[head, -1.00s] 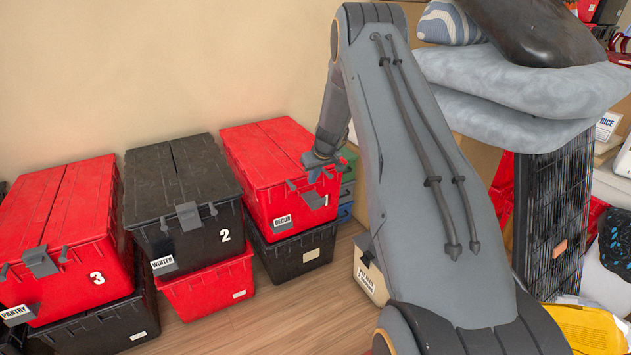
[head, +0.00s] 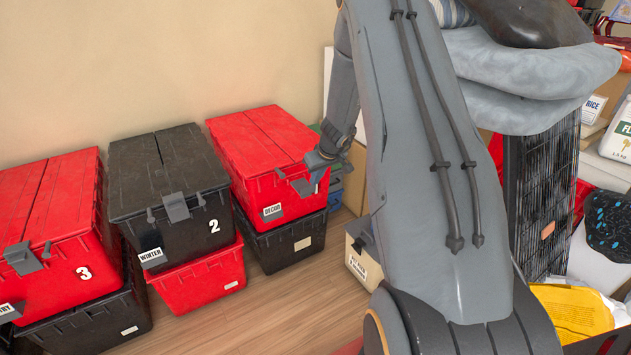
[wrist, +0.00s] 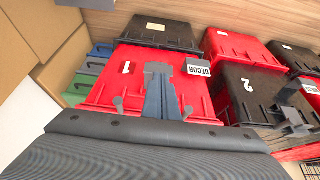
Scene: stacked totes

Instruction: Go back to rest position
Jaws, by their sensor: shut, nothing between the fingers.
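My gripper (head: 306,186) is shut and empty. In the head view it hangs at the end of my raised arm, in front of the right end of the red DECOR tote (head: 262,150). In the wrist view my shut fingers (wrist: 163,92) point over the front of that tote (wrist: 112,76), which carries a white number 1. Whether the fingers touch the tote is hard to tell. My large grey arm link covers much of the middle right of the head view.
The DECOR tote sits on a black tote (head: 285,248). Left of it, the black WINTER tote (head: 168,165) sits on a red tote (head: 205,280), beside the red tote numbered 3 (head: 75,225). A labelled beige box (head: 362,262) stands on the floor. Cushions (head: 525,75) are piled at right.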

